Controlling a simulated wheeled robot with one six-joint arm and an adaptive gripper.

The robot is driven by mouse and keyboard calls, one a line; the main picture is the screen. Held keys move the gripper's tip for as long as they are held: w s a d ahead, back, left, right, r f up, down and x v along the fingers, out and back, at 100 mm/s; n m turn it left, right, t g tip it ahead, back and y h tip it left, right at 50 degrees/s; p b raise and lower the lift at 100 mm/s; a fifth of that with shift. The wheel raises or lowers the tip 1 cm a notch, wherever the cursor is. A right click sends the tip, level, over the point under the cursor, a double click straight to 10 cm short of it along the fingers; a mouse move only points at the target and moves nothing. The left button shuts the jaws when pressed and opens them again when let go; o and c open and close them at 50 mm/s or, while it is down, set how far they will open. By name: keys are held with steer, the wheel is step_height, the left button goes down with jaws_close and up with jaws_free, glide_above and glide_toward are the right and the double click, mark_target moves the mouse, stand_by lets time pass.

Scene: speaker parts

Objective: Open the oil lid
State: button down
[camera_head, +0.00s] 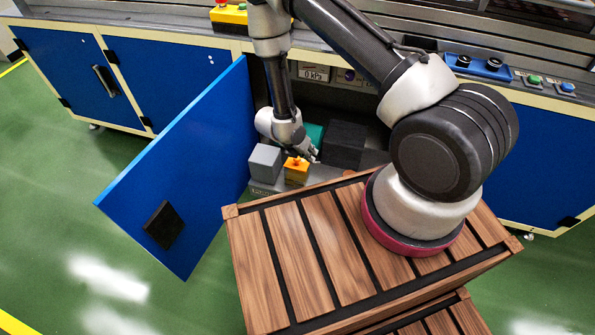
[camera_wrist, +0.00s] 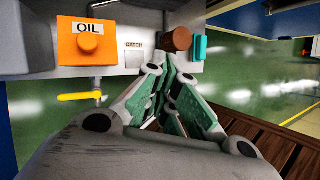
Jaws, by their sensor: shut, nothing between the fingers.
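The orange oil box (camera_wrist: 80,50), with an OIL label and a round orange knob, is at the upper left of the wrist view. In the head view the orange box (camera_head: 296,174) sits inside the open cabinet. A plate marked CATCH (camera_wrist: 134,58) is to its right. A reddish-brown cylinder (camera_wrist: 177,38) stands just beyond my fingertips; I cannot tell whether they touch it. My gripper (camera_wrist: 176,74) is shut and empty, with its tips close together. In the head view my gripper (camera_head: 313,154) is beside the orange box, on its right.
A blue cabinet door (camera_head: 190,160) stands open on the left. A grey block (camera_head: 265,162) and a dark block (camera_head: 345,144) flank the orange box. A yellow handle (camera_wrist: 80,97) sticks out below the oil box. A teal part (camera_wrist: 200,47) is right of the cylinder.

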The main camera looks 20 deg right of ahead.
mark_target(300, 170)
steer(key=a+f+n+t+y, duration=0.2)
steer(key=a+n, duration=0.5)
steer(key=shift+n, duration=0.3)
steer(key=x, duration=0.6)
steer(key=w+x, duration=0.1)
steer(key=x, duration=0.3)
steer(key=shift+a+r, duration=0.1)
steer(key=shift+r, duration=0.1)
steer(key=shift+r+g+y, duration=0.2)
steer(key=shift+g+y, duration=0.1)
